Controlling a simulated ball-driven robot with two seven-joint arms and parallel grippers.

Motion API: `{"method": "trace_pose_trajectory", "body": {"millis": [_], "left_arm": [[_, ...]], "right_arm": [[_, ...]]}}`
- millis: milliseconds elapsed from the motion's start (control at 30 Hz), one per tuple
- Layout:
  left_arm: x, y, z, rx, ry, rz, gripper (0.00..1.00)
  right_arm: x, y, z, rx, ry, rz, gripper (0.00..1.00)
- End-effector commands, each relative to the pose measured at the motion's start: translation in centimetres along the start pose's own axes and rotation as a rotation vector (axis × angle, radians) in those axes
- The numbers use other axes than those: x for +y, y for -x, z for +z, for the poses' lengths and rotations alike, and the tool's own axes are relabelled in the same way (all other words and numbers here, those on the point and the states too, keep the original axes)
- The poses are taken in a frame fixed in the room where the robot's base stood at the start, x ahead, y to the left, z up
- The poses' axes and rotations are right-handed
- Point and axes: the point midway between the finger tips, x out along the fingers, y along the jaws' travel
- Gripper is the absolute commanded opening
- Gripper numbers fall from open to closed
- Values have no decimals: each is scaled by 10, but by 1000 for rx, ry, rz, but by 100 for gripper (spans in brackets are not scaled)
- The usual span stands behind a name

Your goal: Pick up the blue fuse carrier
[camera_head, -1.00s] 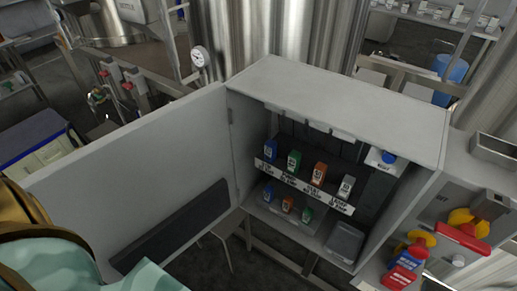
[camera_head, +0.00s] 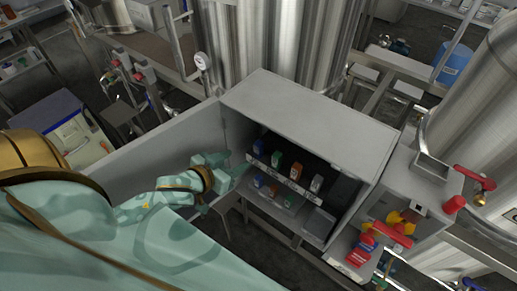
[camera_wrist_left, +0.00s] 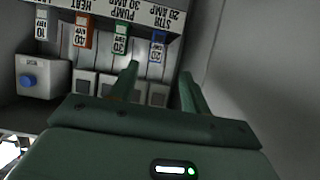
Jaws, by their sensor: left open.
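A blue fuse carrier (camera_head: 258,147) stands at the left end of the upper shelf in the open grey cabinet, above the STIR 20 AMP label. It also shows, upside down, in the left wrist view (camera_wrist_left: 157,47). A second blue carrier (camera_head: 258,181) is on the lower level. My left gripper (camera_head: 232,165) is open and empty at the cabinet's left opening, beside the shelf. In the left wrist view its fingers (camera_wrist_left: 160,68) are apart, with the upper blue carrier ahead, between and beyond their tips. My right gripper is not in view.
Green (camera_head: 276,157), orange (camera_head: 295,170) and grey (camera_head: 316,183) carriers stand along the same shelf. A box with a blue button (camera_wrist_left: 29,80) is on the shelf's far side. The open cabinet door (camera_head: 150,150) is beside my left arm.

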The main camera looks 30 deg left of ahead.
Motion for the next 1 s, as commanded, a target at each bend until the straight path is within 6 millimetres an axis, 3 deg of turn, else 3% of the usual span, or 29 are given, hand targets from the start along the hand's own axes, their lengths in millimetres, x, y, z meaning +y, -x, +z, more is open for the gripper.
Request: {"method": "trace_pose_trajectory", "body": {"millis": [100, 300, 467, 800, 1000], "left_arm": [[0, -33, 0, 3, 0, -1, 47], [0, -70, 1, 1, -1, -1, 47], [1, -82, -1, 0, 0, -1, 47], [6, -129, -8, 0, 0, 0, 47], [7, -131, -8, -1, -1, 0, 47]], "right_arm": [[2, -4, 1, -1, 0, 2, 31], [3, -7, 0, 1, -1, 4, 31], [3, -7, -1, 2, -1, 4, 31], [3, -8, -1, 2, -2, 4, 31], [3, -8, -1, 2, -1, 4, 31]]}}
